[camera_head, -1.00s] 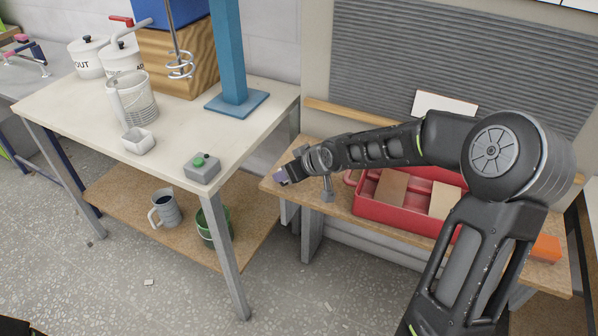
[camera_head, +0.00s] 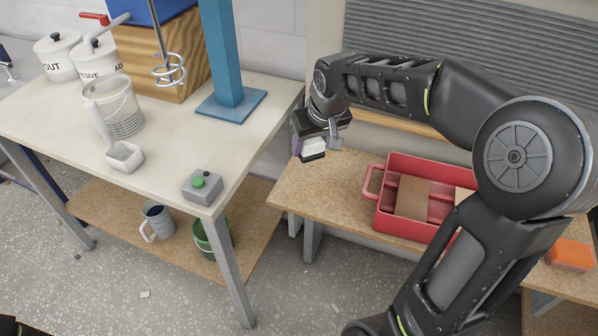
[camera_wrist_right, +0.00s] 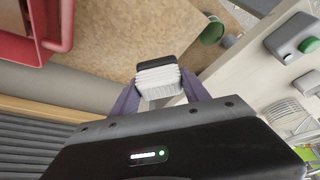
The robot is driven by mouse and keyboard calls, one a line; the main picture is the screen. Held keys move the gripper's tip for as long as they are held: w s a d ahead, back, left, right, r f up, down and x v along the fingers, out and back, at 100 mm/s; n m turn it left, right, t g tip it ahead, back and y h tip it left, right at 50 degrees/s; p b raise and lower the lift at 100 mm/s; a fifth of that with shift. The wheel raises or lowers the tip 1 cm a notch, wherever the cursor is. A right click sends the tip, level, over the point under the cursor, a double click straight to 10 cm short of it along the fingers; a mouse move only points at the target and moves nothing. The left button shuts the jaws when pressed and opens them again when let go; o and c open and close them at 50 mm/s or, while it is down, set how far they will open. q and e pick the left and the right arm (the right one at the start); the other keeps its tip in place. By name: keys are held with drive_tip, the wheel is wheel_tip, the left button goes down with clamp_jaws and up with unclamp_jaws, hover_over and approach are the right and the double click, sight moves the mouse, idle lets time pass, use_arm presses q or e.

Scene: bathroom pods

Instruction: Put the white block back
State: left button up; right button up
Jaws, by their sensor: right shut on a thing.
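My right gripper (camera_head: 308,148) is shut on a white block (camera_head: 314,145), held in the air near the left end of the low wooden bench. In the right wrist view the white block (camera_wrist_right: 158,80) has ridged sides and a black end, and it sits between the two purple fingers of the gripper (camera_wrist_right: 160,92). My left gripper is not in view.
A red tray (camera_head: 380,212) with brown pieces inside stands on the low bench (camera_head: 330,185), right of the gripper. An orange box (camera_head: 570,254) lies farther right. The white table (camera_head: 60,120) at left holds a grey button box (camera_head: 202,187), a jug and canisters. The bench's left end is clear.

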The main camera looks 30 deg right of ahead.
sight(313, 160)
drive_tip(key=shift+s, duration=0.15)
drive_tip(key=shift+f, duration=3.1)
drive_tip(key=shift+f, duration=1.9)
drive_tip(key=o, duration=1.4)
drive_tip(key=shift+r, duration=0.1)
drive_tip(key=v, duration=1.1)
drive_tip(key=shift+r, duration=0.4)
